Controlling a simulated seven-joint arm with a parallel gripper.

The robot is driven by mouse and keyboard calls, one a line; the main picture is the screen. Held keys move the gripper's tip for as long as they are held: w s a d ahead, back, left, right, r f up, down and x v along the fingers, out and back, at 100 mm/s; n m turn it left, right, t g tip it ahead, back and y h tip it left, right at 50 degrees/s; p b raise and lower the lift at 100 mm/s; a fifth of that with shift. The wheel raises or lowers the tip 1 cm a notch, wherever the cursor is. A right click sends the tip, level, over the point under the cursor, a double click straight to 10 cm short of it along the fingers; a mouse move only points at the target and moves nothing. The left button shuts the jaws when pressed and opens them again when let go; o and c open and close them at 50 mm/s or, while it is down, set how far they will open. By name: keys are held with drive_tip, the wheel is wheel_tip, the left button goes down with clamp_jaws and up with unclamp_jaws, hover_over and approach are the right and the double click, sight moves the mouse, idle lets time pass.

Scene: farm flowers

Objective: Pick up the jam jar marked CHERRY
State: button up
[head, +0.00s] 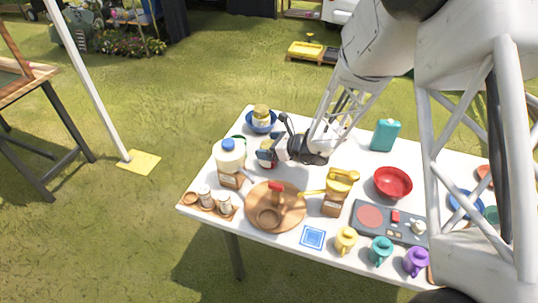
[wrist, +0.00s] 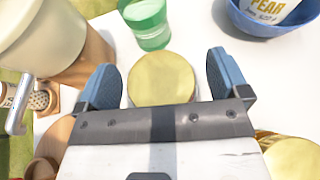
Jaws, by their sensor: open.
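A jar with a gold lid (wrist: 162,80) stands between the two blue fingertips of my gripper (wrist: 165,72) in the wrist view. The fingers are open, one on each side of the lid, with small gaps. In the head view my gripper (head: 276,143) is over the back left of the white table, and the jar beneath it is mostly hidden. I cannot read this jar's label, so I cannot tell whether it says CHERRY. Another jar (wrist: 275,12), marked PEAR, stands in a blue bowl (wrist: 272,25); it also shows in the head view (head: 261,113).
A green glass (wrist: 147,22) is just beyond the gold lid. A white jug (head: 230,157) with a blue cap stands close on the left. A round wooden board (head: 290,212) lies in front. A red bowl (head: 393,183) and a teal canister (head: 385,135) are farther right.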

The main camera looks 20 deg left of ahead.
drive_tip(key=c, duration=1.3)
drive_tip(key=shift+r, duration=0.2)
drive_tip(key=shift+r, duration=4.85)
